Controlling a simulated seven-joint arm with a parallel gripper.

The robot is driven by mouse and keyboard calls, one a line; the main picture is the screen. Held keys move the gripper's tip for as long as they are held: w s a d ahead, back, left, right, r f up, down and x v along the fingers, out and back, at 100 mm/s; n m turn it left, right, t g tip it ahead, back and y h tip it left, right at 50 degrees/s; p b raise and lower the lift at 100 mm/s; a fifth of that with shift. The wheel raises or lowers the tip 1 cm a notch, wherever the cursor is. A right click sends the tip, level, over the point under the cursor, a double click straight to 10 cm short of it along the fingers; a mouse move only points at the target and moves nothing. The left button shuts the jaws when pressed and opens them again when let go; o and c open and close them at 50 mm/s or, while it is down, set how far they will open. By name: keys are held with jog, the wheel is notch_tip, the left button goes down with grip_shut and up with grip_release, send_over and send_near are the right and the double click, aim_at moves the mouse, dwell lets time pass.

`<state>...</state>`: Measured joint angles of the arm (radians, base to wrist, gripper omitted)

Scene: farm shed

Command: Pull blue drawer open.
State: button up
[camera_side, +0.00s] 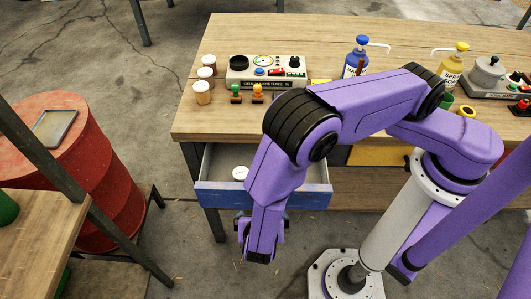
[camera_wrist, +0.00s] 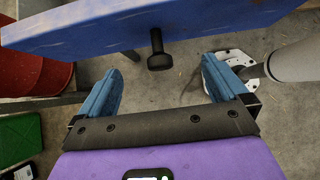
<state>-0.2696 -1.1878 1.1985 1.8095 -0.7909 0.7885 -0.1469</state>
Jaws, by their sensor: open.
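The blue drawer (camera_side: 222,196) sits under the left part of the workbench and is pulled out, with its inside showing. A round white item (camera_side: 240,173) lies in it. In the wrist view the blue drawer front (camera_wrist: 160,27) crosses the top, with a black knob (camera_wrist: 158,52) sticking out from it. My gripper (camera_wrist: 160,85) is open, its two blue fingers apart on either side of and short of the knob, touching nothing that I can see. In the side view my gripper (camera_side: 262,228) is in front of the drawer, and my arm covers the drawer's middle and the knob.
The workbench (camera_side: 330,30) carries jars, bottles and a grain moisture meter (camera_side: 266,70). A yellow drawer front (camera_side: 378,156) is right of the blue one, partly behind my arm. A red barrel (camera_side: 85,150) and a wooden table (camera_side: 35,225) stand at left. Floor before the drawer is clear.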

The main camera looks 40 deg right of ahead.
jog(key=shift+v, duration=2.2)
jog(key=d+r+m+g+y, duration=0.1)
jog(key=d+r+m+g, duration=0.1)
jog(key=d+r+m, duration=0.35)
jog(key=d+r+m+g+y, duration=0.1)
jog(key=d+r+m, duration=0.2)
jog(key=d+r, duration=0.55)
jog(key=s+d+r+m+g+y, duration=0.2)
jog(key=s+d+r+m+y, duration=0.2)
jog(key=d+r, duration=0.7)
jog(key=s+m, duration=0.2)
jog(key=s, duration=0.1)
jog(key=shift+s, duration=0.25)
